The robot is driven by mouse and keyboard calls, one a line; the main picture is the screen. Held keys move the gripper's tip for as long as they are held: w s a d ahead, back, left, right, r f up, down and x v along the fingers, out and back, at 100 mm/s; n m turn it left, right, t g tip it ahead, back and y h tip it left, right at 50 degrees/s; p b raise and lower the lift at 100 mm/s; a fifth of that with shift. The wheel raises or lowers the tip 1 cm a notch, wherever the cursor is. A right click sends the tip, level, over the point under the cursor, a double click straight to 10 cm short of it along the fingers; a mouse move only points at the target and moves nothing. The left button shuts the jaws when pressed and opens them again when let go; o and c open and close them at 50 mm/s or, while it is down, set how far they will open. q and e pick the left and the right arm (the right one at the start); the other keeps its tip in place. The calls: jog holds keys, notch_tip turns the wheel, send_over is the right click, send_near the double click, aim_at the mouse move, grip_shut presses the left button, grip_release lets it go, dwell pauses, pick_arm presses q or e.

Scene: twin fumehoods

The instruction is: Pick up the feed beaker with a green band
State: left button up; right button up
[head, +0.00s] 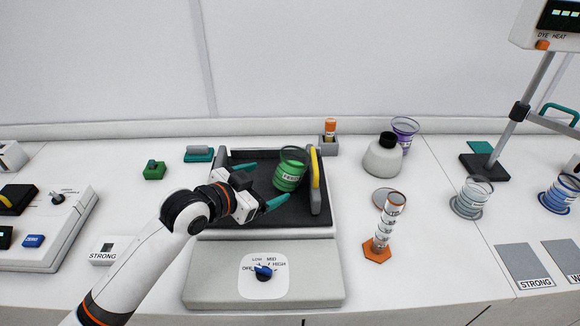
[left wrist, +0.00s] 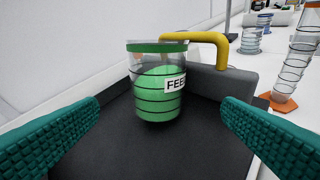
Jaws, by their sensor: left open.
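The feed beaker (head: 291,171) is clear with a green band at its rim, green contents and a label reading FEED. It stands upright on the dark top of a device (head: 240,217) with a LOW/MID/HIGH knob. In the left wrist view the beaker (left wrist: 157,85) stands ahead, between the lines of the two teal fingers. My left gripper (head: 262,185) is open and empty, just left of the beaker, its fingers pointing toward it. In the left wrist view the open fingers (left wrist: 160,135) do not appear to touch it. My right gripper is not in view.
A graduated cylinder (head: 388,222) on an orange base, a round flask (head: 383,157) and a grey-banded beaker (head: 472,197) stand to the right. A green block (head: 154,171) lies left.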

aim_at(279, 176)
pick_arm(q)
jog(key=shift+w+d+f, duration=0.2)
jog(key=shift+w+d, duration=0.25)
jog(key=shift+w, duration=0.05)
jog(key=shift+w+d+f, duration=0.2)
jog(key=shift+w+d, duration=0.05)
jog(key=shift+r+p+x, duration=0.2)
jog(key=shift+p+x, duration=0.55)
jog(key=shift+x, duration=1.7)
jog(key=shift+w+f, duration=0.2)
jog(key=shift+w, duration=0.05)
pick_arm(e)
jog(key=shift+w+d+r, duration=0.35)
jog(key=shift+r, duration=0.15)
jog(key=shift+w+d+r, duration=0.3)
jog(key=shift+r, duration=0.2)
pick_arm(q)
jog(key=shift+c, duration=0.4)
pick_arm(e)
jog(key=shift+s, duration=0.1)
